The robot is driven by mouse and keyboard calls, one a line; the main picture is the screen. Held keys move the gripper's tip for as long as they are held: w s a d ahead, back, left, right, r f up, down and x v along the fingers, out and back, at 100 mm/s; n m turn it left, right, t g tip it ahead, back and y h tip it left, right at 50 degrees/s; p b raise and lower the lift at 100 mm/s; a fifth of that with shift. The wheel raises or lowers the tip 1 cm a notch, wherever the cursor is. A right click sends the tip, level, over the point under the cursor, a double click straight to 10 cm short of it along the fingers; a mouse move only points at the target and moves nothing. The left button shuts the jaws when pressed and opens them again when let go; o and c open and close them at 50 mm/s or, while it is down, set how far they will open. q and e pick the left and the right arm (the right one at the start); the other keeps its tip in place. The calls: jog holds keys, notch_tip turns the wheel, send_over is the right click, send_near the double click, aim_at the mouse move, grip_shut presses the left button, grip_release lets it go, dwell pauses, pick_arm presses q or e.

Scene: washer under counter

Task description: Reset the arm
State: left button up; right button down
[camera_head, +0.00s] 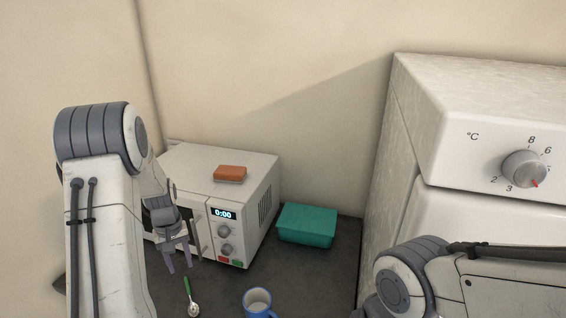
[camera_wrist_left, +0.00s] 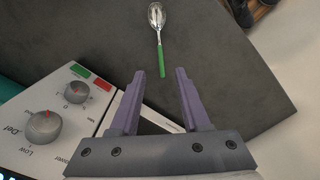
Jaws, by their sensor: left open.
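My left arm comes in from the left in the head view, and its gripper (camera_head: 178,255) hangs in front of the white microwave (camera_head: 190,165), close to its door handle. In the left wrist view the two purple fingers of my left gripper (camera_wrist_left: 160,85) are apart with nothing between them. A spoon with a green handle (camera_wrist_left: 160,60) lies on the dark counter beyond the fingertips. My right arm shows at the lower right of the head view, but its gripper is out of the picture.
An orange sponge-like block (camera_head: 230,173) lies on the microwave. A teal container (camera_head: 306,225) stands right of it, and a blue mug (camera_head: 258,303) stands in front on the dark counter (camera_head: 325,262). A tall white appliance with a dial (camera_head: 524,168) blocks the right side.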

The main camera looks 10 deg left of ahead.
pick_arm(q)
jog(key=s+d+r+m+b, duration=0.1)
jog(key=d+r+m, duration=0.2)
jog(key=d, duration=0.8)
jog(key=s+d+r+m+b, duration=0.1)
jog(key=s+d+r+m, duration=0.2)
jog(key=d, duration=0.8)
jog(key=s+d+r+m+b, duration=0.1)
jog(key=s+d+m, duration=0.3)
jog(key=s, duration=0.5)
jog(key=s+d+r+m+h+b, duration=0.1)
jog(key=s+d+r+m, duration=0.1)
jog(key=s+d+m, duration=0.3)
jog(key=s+d, duration=0.4)
jog(key=shift+s+b, duration=0.15)
jog(key=shift+b, duration=0.2)
